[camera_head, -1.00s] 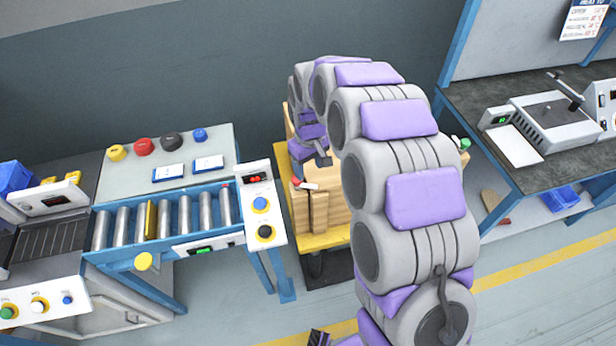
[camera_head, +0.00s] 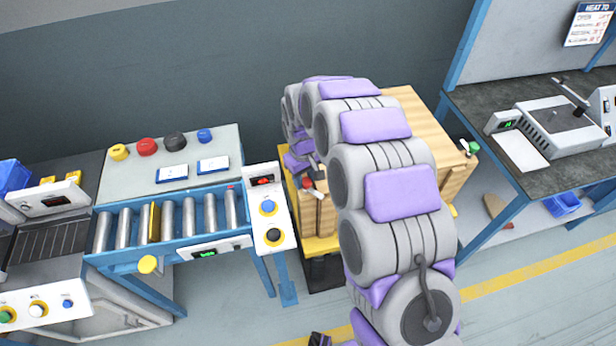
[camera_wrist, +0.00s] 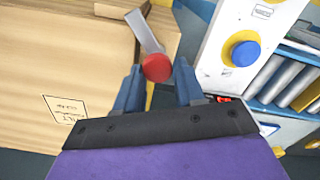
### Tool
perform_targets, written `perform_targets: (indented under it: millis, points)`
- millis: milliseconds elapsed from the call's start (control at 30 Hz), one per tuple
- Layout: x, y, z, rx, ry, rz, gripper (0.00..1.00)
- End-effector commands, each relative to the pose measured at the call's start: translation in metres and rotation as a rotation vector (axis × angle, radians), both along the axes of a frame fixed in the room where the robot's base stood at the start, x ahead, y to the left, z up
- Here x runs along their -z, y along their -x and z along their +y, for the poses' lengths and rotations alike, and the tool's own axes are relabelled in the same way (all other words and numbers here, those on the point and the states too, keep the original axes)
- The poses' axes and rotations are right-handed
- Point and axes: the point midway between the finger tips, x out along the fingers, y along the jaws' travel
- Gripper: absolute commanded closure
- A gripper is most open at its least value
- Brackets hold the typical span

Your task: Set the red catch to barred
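The red catch has a round red knob (camera_wrist: 157,68) on a grey lever (camera_wrist: 145,33), at the edge of a wooden crate (camera_wrist: 60,60). In the wrist view the lever runs from the knob up and slightly left. The knob also shows in the head view (camera_head: 308,183), at the crate's left end beside my wrist. My gripper (camera_wrist: 160,67) is open. Its two fingers are on either side of the red knob, with gaps visible; I cannot tell whether the knob lies fully between the tips. My arm hides much of the crate in the head view.
A green knob (camera_head: 474,147) is on the crate's right end. A control panel with a blue button (camera_head: 267,208) stands close left of the crate, beside a roller conveyor (camera_head: 170,222). A dark-topped bench (camera_head: 480,100) is at the right. The crate sits on a yellow pallet (camera_head: 322,244).

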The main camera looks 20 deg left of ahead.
Motion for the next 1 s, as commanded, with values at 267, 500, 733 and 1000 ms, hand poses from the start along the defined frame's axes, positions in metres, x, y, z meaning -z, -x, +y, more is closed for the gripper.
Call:
perform_targets:
  millis: [267,500,733,1000]
  points:
    - [-0.005,0.004,-0.015,0.005,-0.019,0.006,0.92]
    - [-0.006,0.007,-0.019,0.004,-0.016,0.007,0.96]
    - [-0.005,0.002,-0.013,0.0,-0.012,0.003,0.96]
    - [-0.007,-0.001,-0.008,-0.196,-0.013,-0.002,0.97]
